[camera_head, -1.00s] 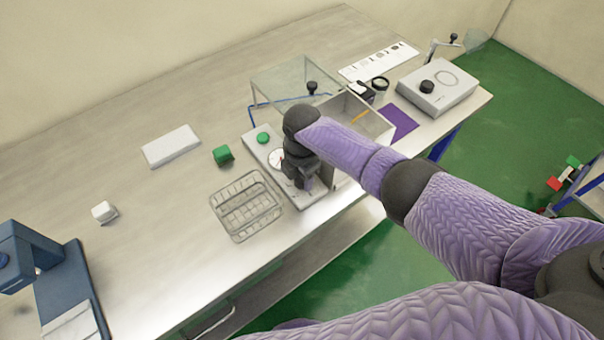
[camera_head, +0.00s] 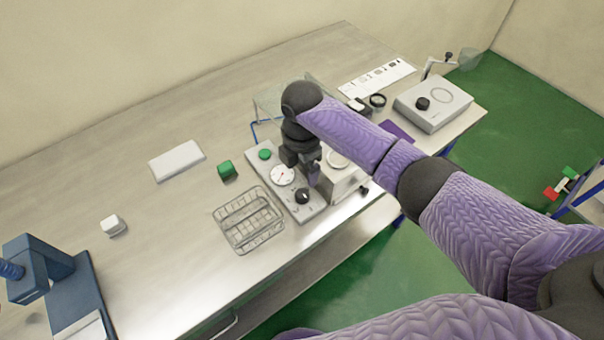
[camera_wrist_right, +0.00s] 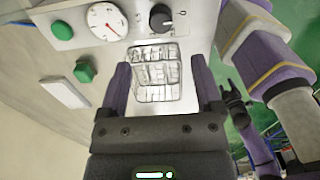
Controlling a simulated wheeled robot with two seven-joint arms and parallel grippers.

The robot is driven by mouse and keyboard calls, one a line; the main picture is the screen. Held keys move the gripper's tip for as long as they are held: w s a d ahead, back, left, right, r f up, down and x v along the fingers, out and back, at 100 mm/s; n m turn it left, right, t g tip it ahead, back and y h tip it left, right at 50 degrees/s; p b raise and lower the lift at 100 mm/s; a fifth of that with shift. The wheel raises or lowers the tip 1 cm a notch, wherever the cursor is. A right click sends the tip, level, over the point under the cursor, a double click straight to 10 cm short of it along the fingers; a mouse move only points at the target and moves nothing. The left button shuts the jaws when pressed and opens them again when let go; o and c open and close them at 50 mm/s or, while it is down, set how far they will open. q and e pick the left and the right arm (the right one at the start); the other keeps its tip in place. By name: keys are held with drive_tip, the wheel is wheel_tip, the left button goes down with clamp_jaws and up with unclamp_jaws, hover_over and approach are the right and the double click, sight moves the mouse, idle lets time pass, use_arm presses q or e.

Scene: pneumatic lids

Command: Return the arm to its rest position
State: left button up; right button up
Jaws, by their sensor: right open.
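My right gripper (camera_head: 313,172) hangs open and empty above the right side of the control panel (camera_head: 316,212), in front of the black knob's far side. In the right wrist view the fingers (camera_wrist_right: 161,78) are spread, with nothing between them. The panel carries a green button (camera_head: 265,154), a white gauge (camera_head: 283,175) and a black knob (camera_head: 302,196); these also show at the top of the wrist view. My right arm hides much of the area behind the panel.
A wire basket (camera_head: 249,220) stands left of the panel. A green block (camera_head: 227,170), a white slab (camera_head: 176,161) and a white block (camera_head: 113,225) lie further left. A clear panel (camera_head: 268,105) and a pale box (camera_head: 343,178) are close to my right arm. A grey device (camera_head: 433,103) stands right.

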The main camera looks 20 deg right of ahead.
use_arm(q)
drive_tip(key=shift+d, duration=0.25)
